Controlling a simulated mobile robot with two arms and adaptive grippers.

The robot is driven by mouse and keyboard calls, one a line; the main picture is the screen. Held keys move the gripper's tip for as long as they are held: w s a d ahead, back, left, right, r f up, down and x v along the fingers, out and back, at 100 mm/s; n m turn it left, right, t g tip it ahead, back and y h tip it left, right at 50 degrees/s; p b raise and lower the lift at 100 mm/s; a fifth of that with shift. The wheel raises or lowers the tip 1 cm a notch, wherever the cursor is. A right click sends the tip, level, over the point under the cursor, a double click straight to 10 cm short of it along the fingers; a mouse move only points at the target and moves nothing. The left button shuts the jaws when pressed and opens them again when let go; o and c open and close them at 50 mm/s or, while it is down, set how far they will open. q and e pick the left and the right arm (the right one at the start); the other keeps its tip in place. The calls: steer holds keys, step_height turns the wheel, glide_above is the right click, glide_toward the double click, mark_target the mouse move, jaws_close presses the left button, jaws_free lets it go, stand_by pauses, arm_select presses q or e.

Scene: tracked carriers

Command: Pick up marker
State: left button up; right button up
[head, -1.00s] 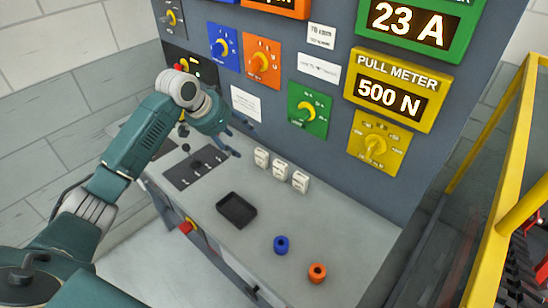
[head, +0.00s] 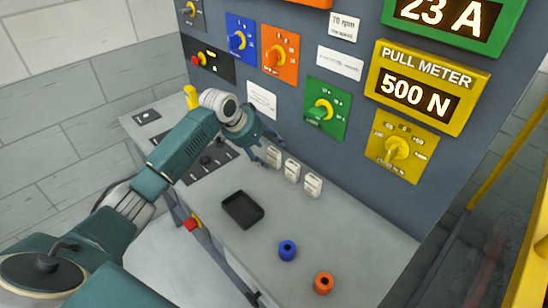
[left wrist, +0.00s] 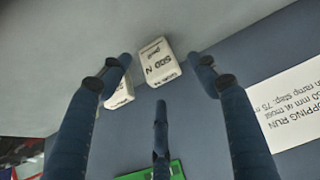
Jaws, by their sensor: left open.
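Three small white blocks, which may be the markers, stand in a row on the console top by the upright panel: one (head: 273,156) nearest my gripper, a middle one (head: 292,170) and a right one (head: 312,186). My left gripper (head: 270,149) is open and empty, just above the row's left end. In the left wrist view, a white block (left wrist: 158,62) with "500 N" and "pull" printed on it shows between the fingertips, apart from them. Another block (left wrist: 121,93) is partly hidden behind the left finger. My right gripper is out of view.
A yellow rail (head: 510,145) stands at right.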

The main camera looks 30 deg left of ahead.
mark_target(271, 154)
arm_select(q)
steer(key=p+x, duration=0.1)
steer(key=x, duration=0.3)
steer(key=shift+w+d+f, duration=0.1)
steer(key=shift+w+f, duration=0.1)
steer(key=shift+f, duration=0.05)
steer(key=shift+c, duration=0.2)
jaws_close()
